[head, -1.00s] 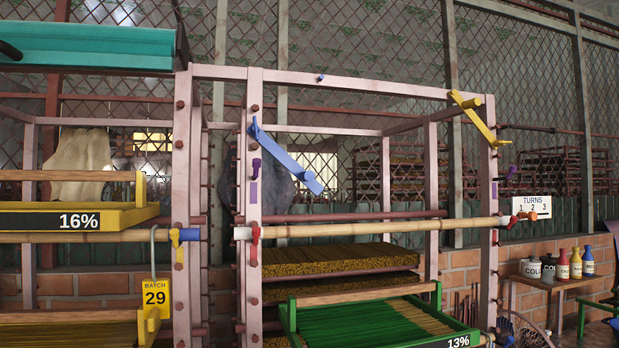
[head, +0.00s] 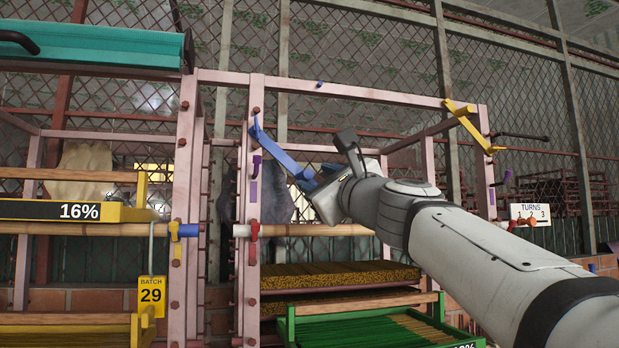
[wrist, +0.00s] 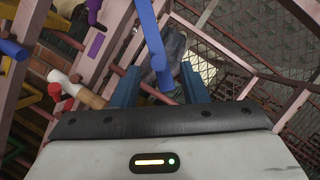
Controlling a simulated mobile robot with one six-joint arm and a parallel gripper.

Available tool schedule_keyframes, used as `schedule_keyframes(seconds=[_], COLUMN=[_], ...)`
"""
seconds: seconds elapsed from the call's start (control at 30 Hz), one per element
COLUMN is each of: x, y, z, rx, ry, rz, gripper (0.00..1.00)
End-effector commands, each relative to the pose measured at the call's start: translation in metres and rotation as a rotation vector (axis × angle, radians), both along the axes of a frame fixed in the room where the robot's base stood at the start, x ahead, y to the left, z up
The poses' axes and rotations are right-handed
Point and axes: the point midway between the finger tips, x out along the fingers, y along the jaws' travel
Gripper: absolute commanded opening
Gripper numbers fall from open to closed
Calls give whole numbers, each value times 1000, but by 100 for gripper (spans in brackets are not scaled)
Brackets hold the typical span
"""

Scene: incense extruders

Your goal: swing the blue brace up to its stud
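The blue brace (head: 275,149) hangs from its pivot near the top of the pink left post and slants down to the right. Its small blue stud (head: 319,84) sits on the pink top beam, above and right of the brace's low end. My gripper (head: 311,183) is at that low end in the head view, partly hidden by my wrist. In the wrist view the blue brace (wrist: 152,35) comes down between the two blue fingers of my gripper (wrist: 158,70). The fingers are open, with gaps visible on both sides of the brace.
A yellow brace (head: 468,122) is on the right post. A bamboo pole (head: 315,230) crosses below the blue brace, with a red clip (head: 253,232) at its left. A purple handle (head: 256,165) is on the left post. A green tray (head: 360,329) sits below.

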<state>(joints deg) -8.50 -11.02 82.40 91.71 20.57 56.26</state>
Motion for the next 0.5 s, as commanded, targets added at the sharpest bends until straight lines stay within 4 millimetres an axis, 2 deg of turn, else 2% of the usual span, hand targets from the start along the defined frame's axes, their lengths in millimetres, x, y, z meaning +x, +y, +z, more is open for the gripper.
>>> schedule_keyframes(seconds=[0.1,0.3,0.5], x=[18,42,52], y=[11,24,30], z=[8,17,19], rx=[-3,-4,-6], ry=[3,3,1], rz=[1,0,-2], gripper=[40,40,40])
